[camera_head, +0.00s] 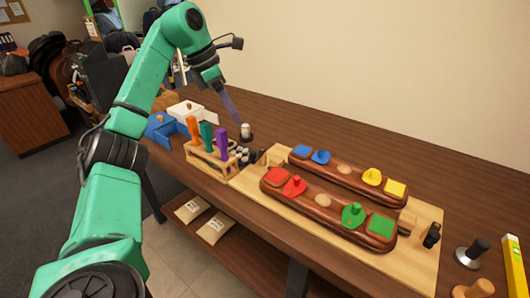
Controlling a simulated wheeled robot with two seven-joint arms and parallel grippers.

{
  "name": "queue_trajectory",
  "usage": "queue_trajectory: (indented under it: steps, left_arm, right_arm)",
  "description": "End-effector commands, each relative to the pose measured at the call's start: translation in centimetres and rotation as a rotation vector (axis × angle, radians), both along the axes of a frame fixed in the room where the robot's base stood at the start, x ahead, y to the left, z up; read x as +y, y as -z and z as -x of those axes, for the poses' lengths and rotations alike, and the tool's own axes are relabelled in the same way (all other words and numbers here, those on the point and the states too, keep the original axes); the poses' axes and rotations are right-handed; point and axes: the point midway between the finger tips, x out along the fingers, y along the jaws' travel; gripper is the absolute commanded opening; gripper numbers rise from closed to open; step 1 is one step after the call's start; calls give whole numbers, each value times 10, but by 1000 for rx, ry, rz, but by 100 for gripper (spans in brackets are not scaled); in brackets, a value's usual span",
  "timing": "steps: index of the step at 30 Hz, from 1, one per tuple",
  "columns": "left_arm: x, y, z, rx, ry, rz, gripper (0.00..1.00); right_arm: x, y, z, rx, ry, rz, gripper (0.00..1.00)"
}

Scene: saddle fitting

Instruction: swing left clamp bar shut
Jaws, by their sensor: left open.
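My left arm comes in from the left and reaches over the back of the table. My left gripper (233,112) is open, pointing down, just above and left of a pale-topped knob on a dark base (246,133). I cannot tell whether it touches the knob. A long wooden board (250,184) carries two brown padded bars: a front one (322,223) and a back one (345,180), with coloured pads and knobs. A small wooden block (274,155) stands at the board's left end. I cannot clearly make out the left clamp bar or its position. My right gripper is out of view.
A wooden rack (212,163) with orange, teal and purple handles stands left of the board. A blue box (163,130) and a white box (187,112) sit behind it. A black fitting (432,236), dark-handled tool (473,253) and yellow level (514,264) are at right.

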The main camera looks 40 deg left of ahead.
Motion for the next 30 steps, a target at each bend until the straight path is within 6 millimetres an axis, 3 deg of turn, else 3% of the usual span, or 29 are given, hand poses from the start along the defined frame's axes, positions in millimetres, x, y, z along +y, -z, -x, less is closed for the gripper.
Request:
queue_trajectory:
  steps: [2, 9, 15, 19, 27, 28, 30]
  left_arm:
    - [-2, 11, -3, 1, 0, -2, 56]
    - [-16, 69, -22, 3, 2, 0, 56]
    - [-27, 112, -37, 1, 3, 1, 56]
    - [-31, 126, -42, -2, 3, 1, 56]
    - [-32, 129, -44, -4, 3, 1, 56]
    - [-32, 129, -44, -4, 3, 1, 52]
    - [-32, 129, -44, -4, 3, 1, 25]
  right_arm:
    - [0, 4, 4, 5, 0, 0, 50]
    - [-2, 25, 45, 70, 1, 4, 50]
    - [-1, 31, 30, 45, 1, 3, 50]
    - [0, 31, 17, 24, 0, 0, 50]
    - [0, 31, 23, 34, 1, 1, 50]
    - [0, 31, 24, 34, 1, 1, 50]
    - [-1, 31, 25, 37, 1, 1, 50]
